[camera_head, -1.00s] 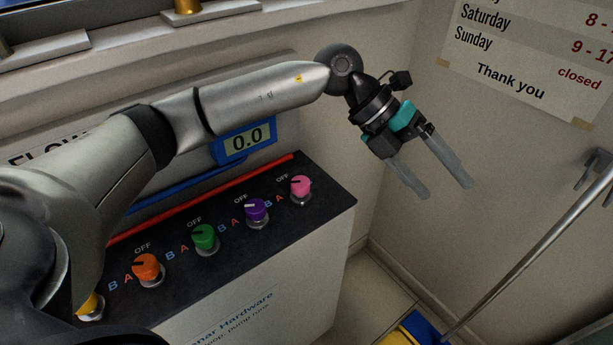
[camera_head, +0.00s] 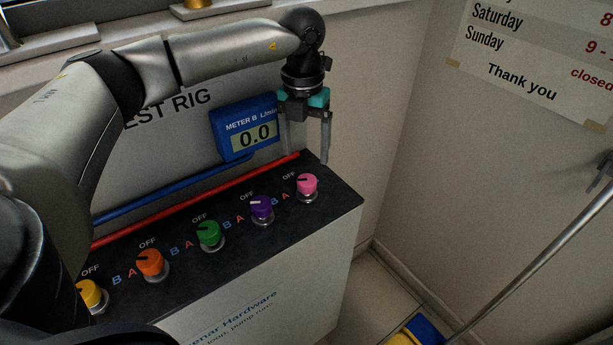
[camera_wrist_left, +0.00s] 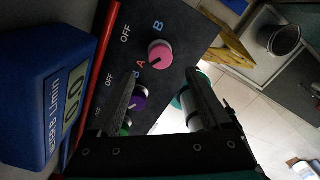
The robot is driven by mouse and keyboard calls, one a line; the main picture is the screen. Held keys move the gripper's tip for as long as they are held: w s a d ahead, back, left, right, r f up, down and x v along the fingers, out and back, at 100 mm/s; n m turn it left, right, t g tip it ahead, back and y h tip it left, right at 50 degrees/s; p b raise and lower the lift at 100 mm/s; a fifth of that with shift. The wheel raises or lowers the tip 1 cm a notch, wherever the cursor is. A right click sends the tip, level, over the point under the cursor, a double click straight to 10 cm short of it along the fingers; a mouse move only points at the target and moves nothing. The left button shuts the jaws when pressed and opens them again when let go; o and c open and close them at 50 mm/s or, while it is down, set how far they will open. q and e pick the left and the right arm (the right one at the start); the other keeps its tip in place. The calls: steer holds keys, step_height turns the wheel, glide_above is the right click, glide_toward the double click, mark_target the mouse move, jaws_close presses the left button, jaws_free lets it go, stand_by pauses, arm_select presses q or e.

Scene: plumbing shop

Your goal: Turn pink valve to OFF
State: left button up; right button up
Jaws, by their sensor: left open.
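The pink valve (camera_head: 307,185) is a round knob at the right end of a row of valves on the black panel top. It also shows in the wrist view (camera_wrist_left: 161,52), with OFF, A and B printed around it. A dark pointer line is on the knob; I cannot tell for certain which label it points at. My left gripper (camera_head: 307,150) is open and empty, fingers pointing down, above and behind the pink valve. In the wrist view the valve shows beyond and between the left fingertips (camera_wrist_left: 163,80), apart from them. My right gripper is not in view.
Purple (camera_head: 262,207), green (camera_head: 209,233), orange (camera_head: 151,262) and yellow (camera_head: 90,293) valves line up to the left. A blue meter (camera_head: 247,134) reading 0.0 stands close left of my gripper. A red pipe (camera_head: 190,205) runs behind the valves.

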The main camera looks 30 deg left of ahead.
mark_target(306, 179)
arm_select(q)
step_height(306, 179, down, 8)
steer(key=shift+d+r+b, duration=0.1)
steer(key=shift+r+b, duration=0.15)
steer(key=shift+b, duration=0.15)
steer(key=shift+c, duration=0.3)
jaws_close()
